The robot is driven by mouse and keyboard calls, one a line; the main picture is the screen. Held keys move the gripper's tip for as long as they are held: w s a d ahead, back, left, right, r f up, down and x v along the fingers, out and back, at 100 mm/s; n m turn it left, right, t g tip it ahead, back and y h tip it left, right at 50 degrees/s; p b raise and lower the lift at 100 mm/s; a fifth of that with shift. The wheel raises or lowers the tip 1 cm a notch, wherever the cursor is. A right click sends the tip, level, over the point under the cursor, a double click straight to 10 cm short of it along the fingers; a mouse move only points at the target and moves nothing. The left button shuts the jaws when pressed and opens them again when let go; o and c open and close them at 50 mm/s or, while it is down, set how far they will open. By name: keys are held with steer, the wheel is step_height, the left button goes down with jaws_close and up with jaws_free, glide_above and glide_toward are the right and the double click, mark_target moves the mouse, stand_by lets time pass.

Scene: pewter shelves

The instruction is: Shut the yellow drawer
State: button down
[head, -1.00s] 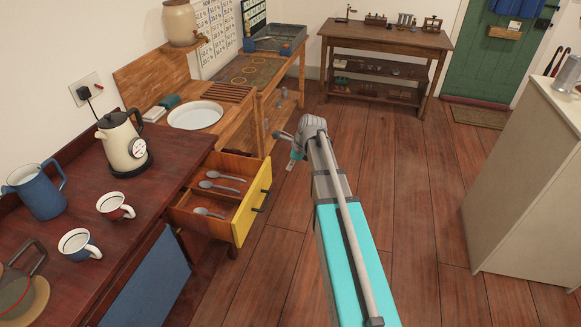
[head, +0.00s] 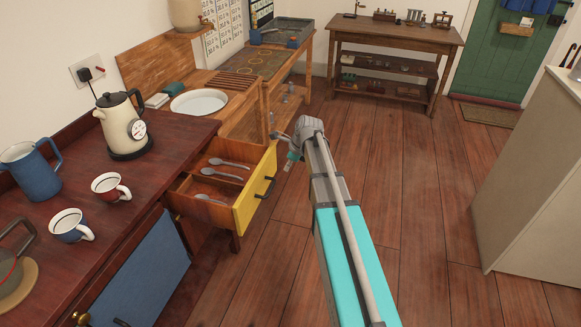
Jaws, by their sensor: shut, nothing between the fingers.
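On the counter stand a cream kettle (head: 123,126), a blue jug (head: 33,178), a red mug (head: 110,187) and a blue mug (head: 71,225). A blue cabinet door (head: 148,280) is below. The wooden floor (head: 410,200) is clear. A pale cabinet (head: 535,170) stands at right.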

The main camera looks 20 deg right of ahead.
mark_target(272, 172)
steer(key=shift+w+a+f, duration=0.1)
steer(key=shift+w+a, duration=0.55)
steer(key=shift+a, duration=0.2)
steer(key=shift+w+a+f, duration=0.1)
steer(key=shift+w+a, duration=0.5)
steer(key=shift+a, duration=0.25)
steer(key=shift+w, duration=0.15)
